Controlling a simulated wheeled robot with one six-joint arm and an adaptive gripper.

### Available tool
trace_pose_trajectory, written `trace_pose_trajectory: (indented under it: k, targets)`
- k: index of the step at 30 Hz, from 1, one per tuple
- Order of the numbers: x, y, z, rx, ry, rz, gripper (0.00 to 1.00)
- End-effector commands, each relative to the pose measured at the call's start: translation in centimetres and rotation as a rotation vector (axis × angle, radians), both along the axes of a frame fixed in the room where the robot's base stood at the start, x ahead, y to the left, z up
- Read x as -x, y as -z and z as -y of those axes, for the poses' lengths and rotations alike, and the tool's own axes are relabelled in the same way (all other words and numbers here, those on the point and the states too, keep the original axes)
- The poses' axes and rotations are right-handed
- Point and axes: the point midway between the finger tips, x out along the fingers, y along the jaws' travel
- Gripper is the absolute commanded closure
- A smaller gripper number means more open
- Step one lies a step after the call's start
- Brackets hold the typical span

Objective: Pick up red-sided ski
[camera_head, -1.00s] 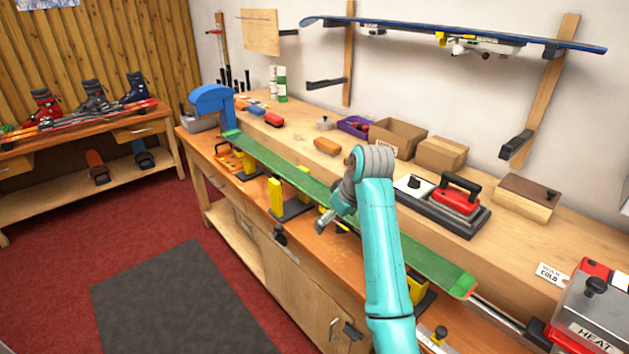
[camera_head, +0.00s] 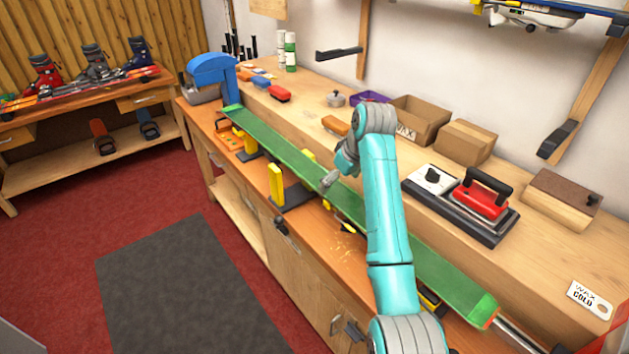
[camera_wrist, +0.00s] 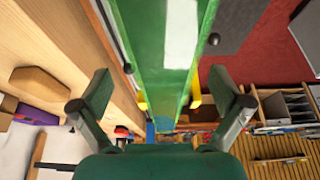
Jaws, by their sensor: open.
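A long ski lies along the workbench with its green face up (camera_head: 280,150), and a thin orange-red edge shows at its near end. My gripper (camera_head: 328,182) is over the middle of this ski. In the wrist view the green ski (camera_wrist: 155,60) runs between the two open fingers of my gripper (camera_wrist: 162,97), with a gap on each side. Whether the fingers reach down past its edges I cannot tell. My arm hides part of the ski in the head view. Other skis with red parts (camera_head: 75,88) lie on the left bench beneath ski boots.
Yellow supports (camera_head: 276,186) and a blue vise (camera_head: 213,75) stand along the ski. A red iron (camera_head: 481,198), cardboard boxes (camera_head: 465,146) and a wooden block (camera_head: 562,200) sit on the raised shelf behind. The floor mat (camera_head: 165,290) is clear.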

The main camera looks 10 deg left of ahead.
Motion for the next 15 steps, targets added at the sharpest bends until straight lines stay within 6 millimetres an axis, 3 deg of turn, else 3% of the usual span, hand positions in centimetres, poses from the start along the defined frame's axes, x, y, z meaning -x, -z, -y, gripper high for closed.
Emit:
trace_pose_trajectory:
  k: [15]
  targets:
    - [-0.8, 4.9, -1.7, 0.0, 0.0, 0.0, 0.0]
